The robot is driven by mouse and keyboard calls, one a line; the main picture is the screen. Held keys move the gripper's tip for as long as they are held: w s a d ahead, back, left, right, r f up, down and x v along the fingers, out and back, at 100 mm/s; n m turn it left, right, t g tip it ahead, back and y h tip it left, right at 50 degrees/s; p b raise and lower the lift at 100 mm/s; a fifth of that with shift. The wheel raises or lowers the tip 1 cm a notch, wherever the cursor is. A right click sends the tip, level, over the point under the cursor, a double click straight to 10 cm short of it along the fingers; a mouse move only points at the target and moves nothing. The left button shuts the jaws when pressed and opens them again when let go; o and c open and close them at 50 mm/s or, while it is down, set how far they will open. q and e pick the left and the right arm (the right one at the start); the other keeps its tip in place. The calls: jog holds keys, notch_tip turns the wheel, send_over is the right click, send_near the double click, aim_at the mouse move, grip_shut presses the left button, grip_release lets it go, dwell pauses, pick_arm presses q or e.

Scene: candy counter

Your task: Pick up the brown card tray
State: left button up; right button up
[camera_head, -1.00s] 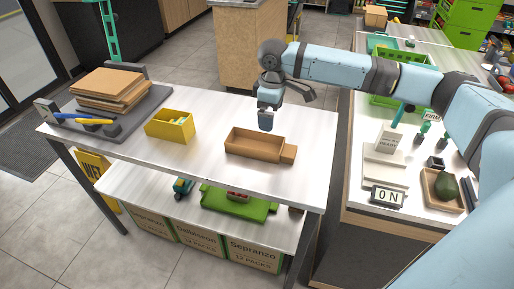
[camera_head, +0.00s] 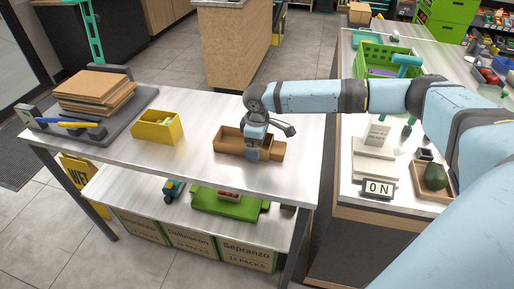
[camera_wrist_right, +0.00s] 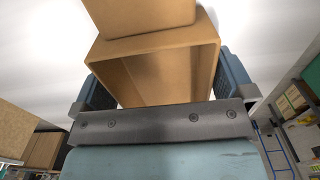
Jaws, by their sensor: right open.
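The brown card tray (camera_head: 228,143) lies on the white table, an open box shape with a smaller block-like end (camera_head: 275,150) at its right. My right gripper (camera_head: 253,153) is down at the tray from above, in front of its middle and hiding part of it. In the right wrist view the tray (camera_wrist_right: 160,75) lies between the two fingers of the open gripper (camera_wrist_right: 163,82), one finger on each side. Whether the fingers touch it I cannot tell. My left gripper is not in view.
A yellow box (camera_head: 150,135) stands left of the tray. Further left, brown boards (camera_head: 95,88) are stacked on a grey base (camera_head: 125,125). A lower shelf holds a green tray (camera_head: 205,202). A counter with a scale and an avocado (camera_head: 436,177) stands at right.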

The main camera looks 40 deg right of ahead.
jog(key=shift+f, duration=0.2)
jog(key=c, duration=0.7)
jog(key=shift+r, duration=0.15)
